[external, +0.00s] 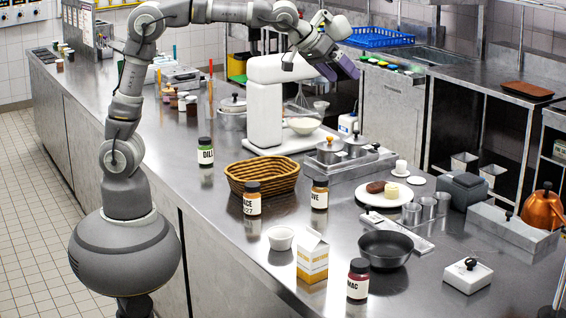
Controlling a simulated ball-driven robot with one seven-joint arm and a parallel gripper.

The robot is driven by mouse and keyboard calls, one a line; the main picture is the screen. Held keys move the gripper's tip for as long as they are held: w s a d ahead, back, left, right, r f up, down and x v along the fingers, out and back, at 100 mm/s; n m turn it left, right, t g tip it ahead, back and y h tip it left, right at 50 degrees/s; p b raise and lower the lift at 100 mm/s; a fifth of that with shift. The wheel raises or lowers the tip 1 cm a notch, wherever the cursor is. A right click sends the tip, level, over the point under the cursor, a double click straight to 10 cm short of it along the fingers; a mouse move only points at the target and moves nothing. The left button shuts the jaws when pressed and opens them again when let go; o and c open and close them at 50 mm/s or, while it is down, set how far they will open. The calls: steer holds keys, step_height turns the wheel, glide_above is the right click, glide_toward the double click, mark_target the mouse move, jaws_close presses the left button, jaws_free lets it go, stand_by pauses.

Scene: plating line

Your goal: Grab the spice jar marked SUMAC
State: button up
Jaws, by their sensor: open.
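The jar whose label shows "MAC" (358,280) stands upright near the front edge of the counter in the external view. It has a dark lid, dark red contents and a white label; the label's start is turned out of sight. My gripper (338,71) is open, high over the back of the counter beside the white mixer's head. It is far behind the jar and well above it. Nothing shows between its purplish fingers, though they are small in this view.
Around the jar stand a carton (312,258), a black pan (386,249) and a white bowl (280,238). Other labelled jars are DILL (205,151), one ending "ACE" (252,199) and one ending "OVE" (319,194). The mixer (264,112) and wicker basket (262,176) stand farther back.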

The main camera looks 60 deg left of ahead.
steer(key=s+a+r+t+b, duration=0.1)
steer(key=a+r, duration=0.2)
steer(key=a, duration=0.3)
steer(key=s+a+r+t+b, duration=0.1)
steer(key=a+r+t+b, duration=0.1)
steer(key=a+r, duration=0.2)
steer(key=s+a+r+t+y+b, duration=0.1)
steer(key=a+r, duration=0.3)
steer(key=a, duration=0.6)
steer(key=shift+t+b, duration=0.3)
steer(key=shift+b, duration=0.25)
steer(key=s+a+r, duration=0.1)
steer(key=s+a, duration=0.1)
steer(key=s+a+r+t+y+b, duration=0.1)
steer(key=s+a+r, duration=0.1)
steer(key=a, duration=0.1)
steer(key=s+a+r+t+y+b, duration=0.1)
steer(key=s+a+r, duration=0.1)
steer(key=shift+s+a+r+m, duration=0.15)
steer(key=shift+r+m, duration=0.1)
steer(key=shift+m, duration=0.05)
steer(key=shift+c, duration=0.8)
steer(key=shift+s+a+r+t, duration=0.15)
steer(key=shift+a+r+t, duration=0.1)
steer(key=shift+r+t, duration=0.05)
